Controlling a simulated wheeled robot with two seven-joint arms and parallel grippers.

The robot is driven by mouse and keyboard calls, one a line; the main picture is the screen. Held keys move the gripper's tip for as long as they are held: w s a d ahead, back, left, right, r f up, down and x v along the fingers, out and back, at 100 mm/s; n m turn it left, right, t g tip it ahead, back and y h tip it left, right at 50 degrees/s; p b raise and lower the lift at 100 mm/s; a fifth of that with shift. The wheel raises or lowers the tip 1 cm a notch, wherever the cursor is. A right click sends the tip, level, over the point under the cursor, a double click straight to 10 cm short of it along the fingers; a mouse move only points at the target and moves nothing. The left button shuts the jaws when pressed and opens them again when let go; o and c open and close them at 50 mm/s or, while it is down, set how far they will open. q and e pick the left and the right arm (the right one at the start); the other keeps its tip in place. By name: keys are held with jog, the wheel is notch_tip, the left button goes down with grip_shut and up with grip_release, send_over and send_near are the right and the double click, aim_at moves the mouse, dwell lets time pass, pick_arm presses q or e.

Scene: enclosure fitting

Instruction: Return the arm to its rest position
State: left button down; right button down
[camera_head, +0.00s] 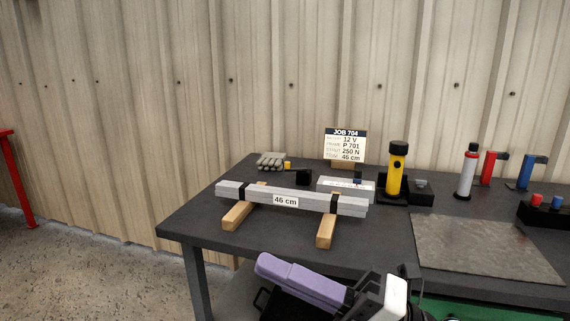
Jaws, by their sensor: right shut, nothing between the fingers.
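My right gripper (278,270) is at the bottom centre, low in front of the table's near edge. Its long purple fingers point up and to the left, and they are shut with nothing between them. The white and dark parts of my right arm (392,298) show behind it, cut off by the bottom edge of the picture. The gripper is apart from the things on the table. My left gripper is not in view.
The dark table (200,212) holds a grey bar (312,199) labelled 46 cm on two wooden blocks (326,231). Behind are a job card (345,146), a yellow-black cylinder (397,170) and a silver-red tube (467,173). A grey mat (485,250) lies bare at right.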

jog(key=w+d+f+m+t+h, duration=0.2)
jog(key=d+f+m+t+h, duration=0.45)
jog(key=f+m, duration=0.45)
jog(key=w+d+f+m+t+h, duration=0.2)
jog(key=d+f+m+t+h, duration=0.45)
jog(key=m, duration=0.65)
jog(key=s+d+f+m+g+h, duration=0.1)
jog(key=s+f+m+g, duration=0.3)
jog(key=s+f, duration=0.5)
jog(key=s+d+f+m+g+h+p, duration=0.1)
jog(key=s+f+m+g+h, duration=0.3)
jog(key=s+f, duration=0.6)
notch_tip(320, 180, down, 7)
jog(key=d+m+g, duration=0.1)
jog(key=g, duration=0.1)
jog(key=shift+d+g, duration=0.15)
jog(key=shift+g, duration=0.25)
jog(key=shift+f, duration=0.1)
